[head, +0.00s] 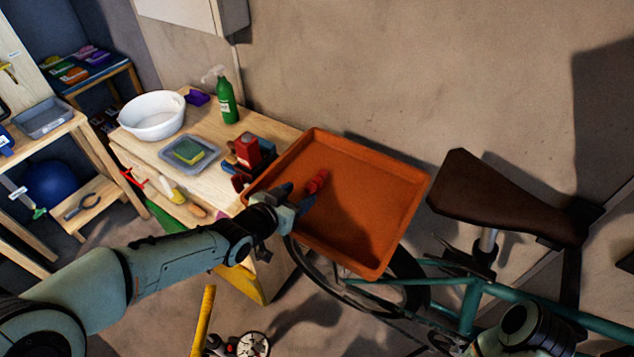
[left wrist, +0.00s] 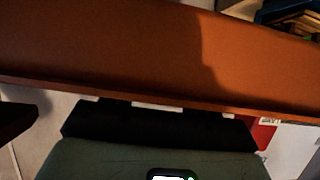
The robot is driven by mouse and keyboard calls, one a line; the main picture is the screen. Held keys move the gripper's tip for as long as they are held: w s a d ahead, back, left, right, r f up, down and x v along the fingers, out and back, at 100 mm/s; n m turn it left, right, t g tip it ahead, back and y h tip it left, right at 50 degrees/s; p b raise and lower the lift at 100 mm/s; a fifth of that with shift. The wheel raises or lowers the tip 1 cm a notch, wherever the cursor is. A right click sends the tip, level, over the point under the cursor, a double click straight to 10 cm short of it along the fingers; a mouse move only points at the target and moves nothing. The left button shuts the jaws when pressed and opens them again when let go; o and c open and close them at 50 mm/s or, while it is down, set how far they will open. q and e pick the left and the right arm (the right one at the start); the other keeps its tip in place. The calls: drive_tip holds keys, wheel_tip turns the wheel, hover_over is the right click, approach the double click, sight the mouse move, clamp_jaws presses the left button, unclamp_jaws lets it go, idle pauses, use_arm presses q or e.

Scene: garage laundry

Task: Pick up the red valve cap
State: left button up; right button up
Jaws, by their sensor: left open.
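The red valve cap (head: 317,181) lies in the orange tray (head: 385,184), near its left side. My left gripper (head: 298,197) reaches over the tray's left edge with its dark fingers apart and empty. The cap is just beyond the fingertips, slightly up and right in the head view; I cannot tell whether they touch. The left wrist view shows the tray's orange surface (left wrist: 110,45) and the dark gripper body, but no cap. My right gripper is not in view.
A wooden bench (head: 225,140) left of the tray holds a white basin (head: 152,116), a green bottle (head: 226,101), a sponge tray (head: 188,153) and a red container (head: 247,150). A bicycle with a brown saddle (head: 505,200) stands right of the tray. The rest of the tray floor is clear.

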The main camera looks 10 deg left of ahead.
sight(312, 184)
use_arm(q)
drive_tip(key=x, duration=0.5)
drive_tip(key=shift+w+d+r, duration=0.15)
drive_tip(key=shift+w+r, duration=0.05)
drive_tip(key=shift+r, duration=0.05)
clamp_jaws()
